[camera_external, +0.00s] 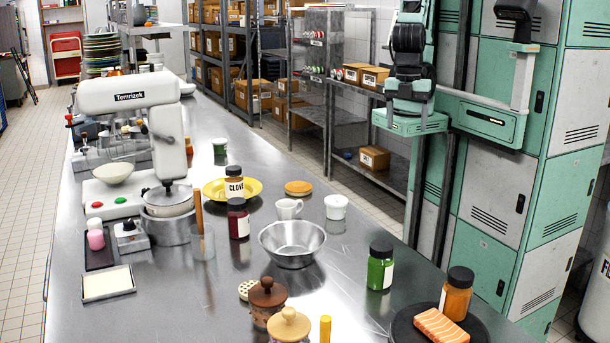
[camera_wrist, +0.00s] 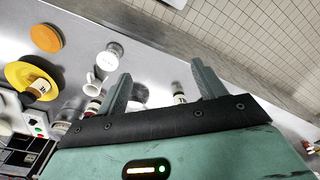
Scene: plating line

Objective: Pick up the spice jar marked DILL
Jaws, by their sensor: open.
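No DILL label can be read in either view. A green jar (camera_external: 380,268) with a black lid stands upright on the steel counter at right, its white label turned aside. A small labelled jar (camera_wrist: 180,95), possibly the same one, shows between my fingers in the wrist view, beyond them; its lettering is too small to read. The CLOVE jar (camera_external: 234,184) is by the yellow plate (camera_external: 213,189). A dark red jar (camera_external: 238,220) and an orange jar (camera_external: 458,295) show no readable name. My gripper (camera_wrist: 162,85) is open and empty, apart from the jars.
Salmon lies on a dark plate (camera_external: 402,326) beside the orange jar. A mixer (camera_external: 130,95) stands at left. Two wooden-topped pots are in front.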

